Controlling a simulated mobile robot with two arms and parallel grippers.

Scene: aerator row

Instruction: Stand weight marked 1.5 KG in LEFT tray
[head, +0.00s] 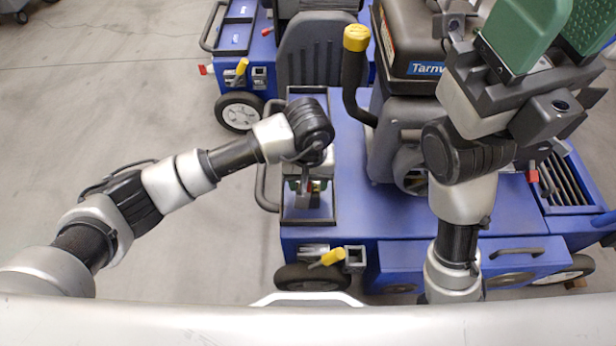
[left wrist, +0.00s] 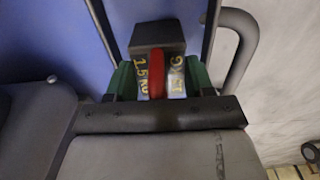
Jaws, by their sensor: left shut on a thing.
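My left gripper (head: 313,184) is over the black-rimmed left tray (head: 308,222) on the blue machine. It is shut on a dark weight (left wrist: 157,36) with a red handle. In the left wrist view, green fingers flank the weight, and yellow lettering reading about 1.5 KG shows beside the handle. In the head view the weight (head: 303,199) shows small below the gripper, partly hidden by the wrist. I cannot tell whether its base touches the tray floor. My right gripper (head: 562,38) is raised at the upper right, its green fingers apart with nothing seen between them.
A yellow-topped black lever (head: 355,75) and a dark engine housing (head: 415,40) stand right of the tray. A grey seat back (head: 312,55) is behind it. A bent grey handrail (head: 263,170) runs along its left. Another blue machine (head: 237,35) is behind. Open floor lies left.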

